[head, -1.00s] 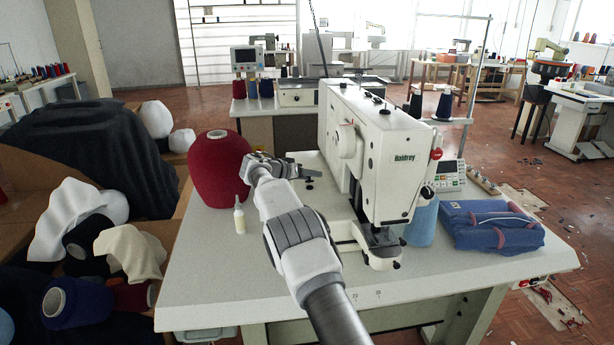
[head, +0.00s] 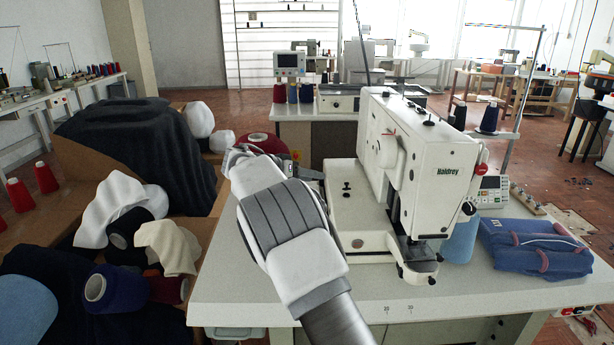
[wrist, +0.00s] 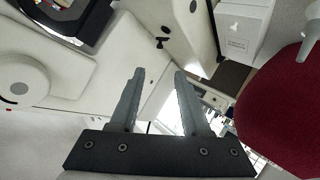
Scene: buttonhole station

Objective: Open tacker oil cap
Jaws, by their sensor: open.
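The tacker, a white sewing machine (head: 440,165) marked "Haldrey", stands on the pale table. Small dark fittings (head: 428,123) sit on its top, and a small black knob (head: 346,187) is on its base; I cannot tell which part, if any, is the oil cap. My gripper (wrist: 160,75) is open and empty in the wrist view, its two grey fingers apart. White machine surfaces and a small black fitting (wrist: 162,42) lie beyond the tips. In the head view, my gripper is beside the machine's left side, partly hidden by my wrist.
A large red thread cone (wrist: 285,110) is close to the gripper; its top (head: 262,143) shows behind my arm. A white nozzle (wrist: 310,35) shows beside it. The table's front left (head: 230,290) is bare.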

